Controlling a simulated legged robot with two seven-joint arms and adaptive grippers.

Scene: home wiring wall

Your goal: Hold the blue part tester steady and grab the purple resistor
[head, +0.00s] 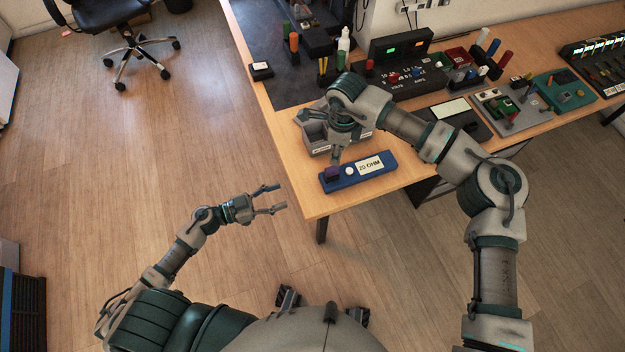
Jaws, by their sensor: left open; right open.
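The blue part tester (344,182) lies near the front left corner of the wooden table, with a "20 OHM" label and a white round knob on it. The purple resistor (332,173) sits at its left end. My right gripper (336,157) is open just above the tester's left part, its fingers pointing down close to the resistor. I cannot tell whether they touch anything. My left gripper (277,199) is open and empty, off the table's left edge above the floor, to the left of the tester and apart from it.
A grey bin (318,139) stands just behind the tester, partly hidden by my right arm. A power supply (402,62), a tablet-like device (452,118) and a circuit board panel (518,108) stand further back and right. The table's front left corner is clear.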

